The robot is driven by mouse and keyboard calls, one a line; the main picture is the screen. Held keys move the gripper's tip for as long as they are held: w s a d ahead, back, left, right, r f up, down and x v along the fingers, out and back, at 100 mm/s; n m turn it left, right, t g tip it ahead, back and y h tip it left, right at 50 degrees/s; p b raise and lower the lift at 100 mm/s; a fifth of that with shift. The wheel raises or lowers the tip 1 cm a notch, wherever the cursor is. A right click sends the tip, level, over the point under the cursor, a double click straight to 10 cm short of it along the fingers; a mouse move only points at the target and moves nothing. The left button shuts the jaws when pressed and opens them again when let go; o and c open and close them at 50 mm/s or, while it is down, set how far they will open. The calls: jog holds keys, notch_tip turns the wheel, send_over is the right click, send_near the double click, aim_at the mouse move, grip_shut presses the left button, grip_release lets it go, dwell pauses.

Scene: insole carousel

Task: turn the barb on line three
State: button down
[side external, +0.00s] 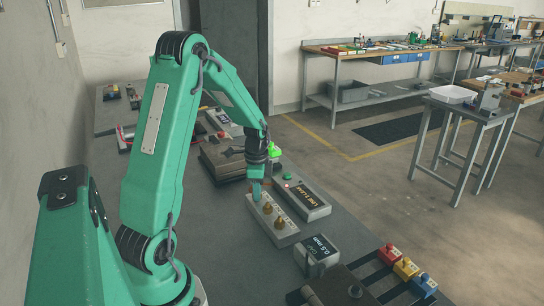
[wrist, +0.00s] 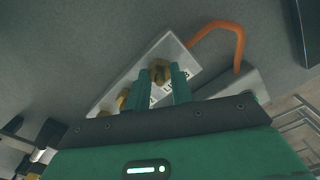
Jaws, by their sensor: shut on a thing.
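A pale manifold block (side external: 285,238) lies on the grey bench with brass barbs along its top. Two barbs show clearly in the side view, a middle one (side external: 267,207) and a nearer one (side external: 279,218). My gripper (side external: 257,190) points down at the block's far end. In the wrist view its two green fingers (wrist: 162,82) are shut on a brass barb (wrist: 159,70), one finger on each side. Another barb (wrist: 123,99) stands beside it to the lower left.
A display box (side external: 303,201) with amber lettering sits right of the block. A 0.5 mm box (side external: 316,255) and red, yellow and blue blocks (side external: 407,268) are nearer. An orange hose (wrist: 225,32) loops beside the block. A dark case (side external: 222,158) lies behind.

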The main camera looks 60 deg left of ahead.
jog(key=shift+w+r, duration=0.1)
jog(key=c, duration=1.2)
grip_release()
jog(key=shift+r, duration=3.9)
jog(key=s+d+r+n+t, duration=0.2)
jog(key=d+r+n, duration=0.1)
jog(key=d+r, duration=0.8)
jog(key=s+d+r+n+t, duration=0.1)
jog(key=s+d+n+t, duration=0.2)
jog(key=s+d, duration=0.6)
jog(key=d, duration=0.3)
jog(key=shift+d+t, duration=0.25)
jog(key=shift+t, duration=0.05)
